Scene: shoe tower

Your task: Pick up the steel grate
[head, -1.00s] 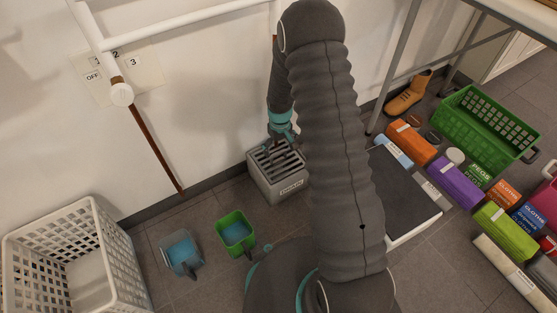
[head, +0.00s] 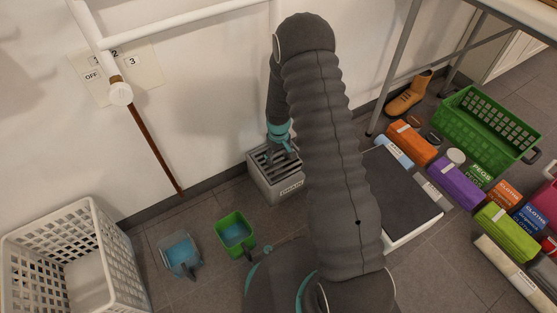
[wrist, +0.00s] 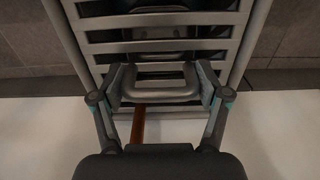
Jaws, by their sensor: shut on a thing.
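The steel grate (head: 291,160) lies on top of the grey box marked "DRAIN" (head: 291,188) against the wall. In the wrist view the grate (wrist: 160,20) shows as parallel grey bars in a frame, with a raised loop handle (wrist: 160,90). My gripper (wrist: 160,88) is shut on the grate, with one finger pad at each end of the handle. In the head view my gripper (head: 280,153) is over the box, and my arm hides part of the box's right side.
A dark-topped platform (head: 408,190), boxes and a green crate (head: 485,128) are right. A brown pole (head: 157,150) leans on the wall.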

